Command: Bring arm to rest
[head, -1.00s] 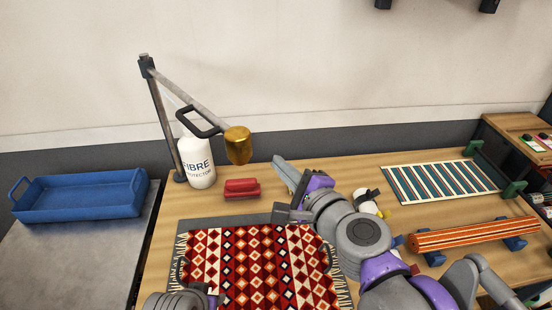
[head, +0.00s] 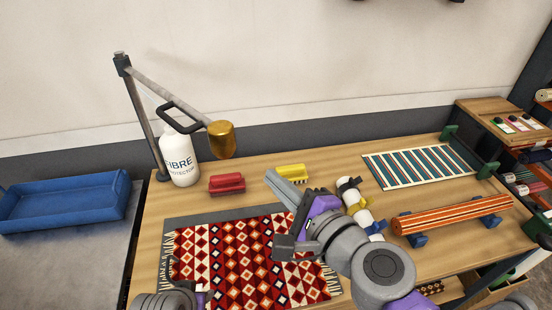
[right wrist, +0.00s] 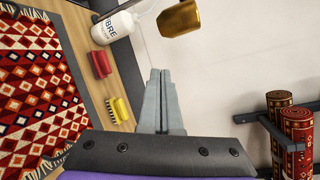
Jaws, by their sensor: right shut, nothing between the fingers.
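My right gripper (head: 273,179) is above the wooden bench, near the rug's upper right corner in the head view. Its two grey fingers are together and empty; they also show closed in the right wrist view (right wrist: 160,76). My right arm reaches in from the lower right and hides part of the bench. Part of my left arm and perhaps its gripper (head: 204,296) shows at the bottom left edge, over the rug's lower left; its fingers are not clear. The red patterned rug (head: 240,255) lies flat on a grey mat (head: 228,214).
A yellow brush (head: 291,172), red brush (head: 227,183), white bottle (head: 180,158) and brass-headed lamp (head: 221,140) stand behind the rug. A striped rug (head: 420,165) and rolled rug (head: 450,214) lie right. A blue tray (head: 65,203) sits left.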

